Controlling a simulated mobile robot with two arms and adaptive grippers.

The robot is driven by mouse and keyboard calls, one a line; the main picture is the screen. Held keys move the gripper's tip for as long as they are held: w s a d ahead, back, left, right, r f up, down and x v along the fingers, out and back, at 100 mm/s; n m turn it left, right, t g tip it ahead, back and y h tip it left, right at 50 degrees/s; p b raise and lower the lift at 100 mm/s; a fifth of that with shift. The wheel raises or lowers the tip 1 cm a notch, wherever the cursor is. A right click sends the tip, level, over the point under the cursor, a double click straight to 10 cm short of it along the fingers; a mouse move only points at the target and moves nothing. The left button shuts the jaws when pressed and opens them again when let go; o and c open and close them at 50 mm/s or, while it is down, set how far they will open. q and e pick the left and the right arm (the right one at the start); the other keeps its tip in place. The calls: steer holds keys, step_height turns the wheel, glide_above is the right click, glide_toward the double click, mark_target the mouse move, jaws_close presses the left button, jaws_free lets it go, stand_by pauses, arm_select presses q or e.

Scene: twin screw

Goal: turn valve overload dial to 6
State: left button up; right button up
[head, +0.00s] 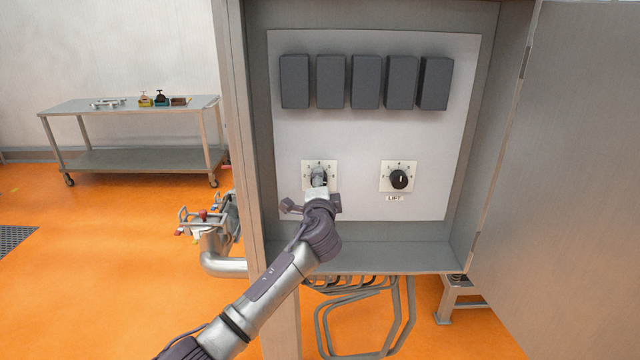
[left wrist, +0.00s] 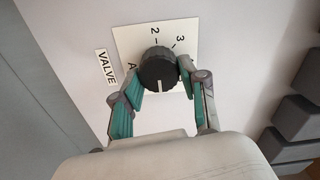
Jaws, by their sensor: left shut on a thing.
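The valve dial (left wrist: 158,70) is a black round knob with a white pointer line, on a white plate (left wrist: 128,42) beside a "VALVE" label (left wrist: 106,67) in the left wrist view. The numbers 2 and 3 show on the plate; its other marks are partly hidden by the knob and fingers. My left gripper (left wrist: 160,80) has one finger on each side of the knob and is shut on it. In the head view my left gripper (head: 318,182) covers most of the valve dial's plate (head: 307,170). My right gripper is in neither view.
A similar dial labelled "LIFT" (head: 399,179) sits to the right on the same panel (head: 360,140). Several dark boxes (head: 365,80) are above. The cabinet door (head: 565,170) stands open at right. A steel cart (head: 130,105) is at left.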

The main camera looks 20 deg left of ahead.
arm_select(q)
steer(key=o, duration=1.1)
steer(key=shift+o, duration=0.2)
steer(key=v, duration=1.2)
